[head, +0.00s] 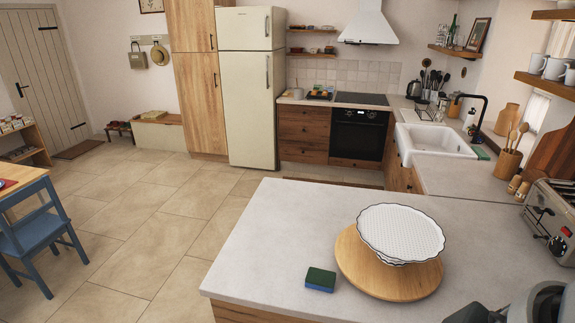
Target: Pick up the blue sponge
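The blue sponge (320,279) lies flat on the near counter, close to its front left part. Its top is dark green and its near side is blue. It is to the left of a round wooden board and apart from it. Nothing touches or covers the sponge. My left gripper is not in view. Grey and black parts at the bottom right corner look like part of my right arm; no gripper fingers can be made out there.
The round wooden board (372,274) bears white scalloped plates (402,232). A toaster (552,218) and a utensil pot (507,164) stand at the right. The counter (280,225) is clear left of and behind the sponge; its left edge drops to the floor.

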